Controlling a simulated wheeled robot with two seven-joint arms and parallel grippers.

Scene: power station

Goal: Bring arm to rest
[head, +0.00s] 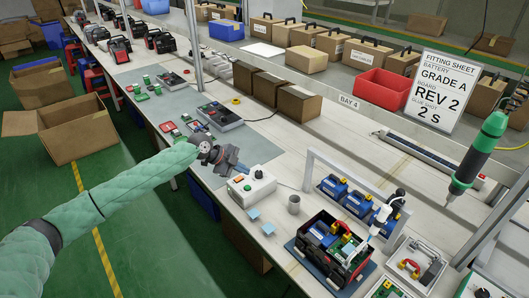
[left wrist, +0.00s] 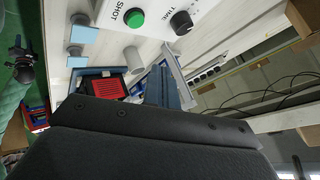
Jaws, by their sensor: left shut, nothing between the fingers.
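My left arm in its green padded sleeve reaches in from the left in the head view. Its dark left gripper (head: 228,160) is shut and empty, above the grey mat (head: 240,148) on the bench. It is just behind and left of the white control box (head: 252,186), and I cannot tell how high it is. In the left wrist view the dark gripper body (left wrist: 150,140) fills the bottom. A green sleeve with a small dark end, seemingly my right gripper (left wrist: 19,48), shows at the left edge there. Its jaws are too small to read.
A battery case (head: 333,250) and a blue-battery rack stand to the right, with a grey cup (head: 294,204) nearer. A green-and-black driver (head: 478,155) hangs at far right. Brown boxes (head: 298,103) and a red bin (head: 381,90) line the back. The floor left is partly open.

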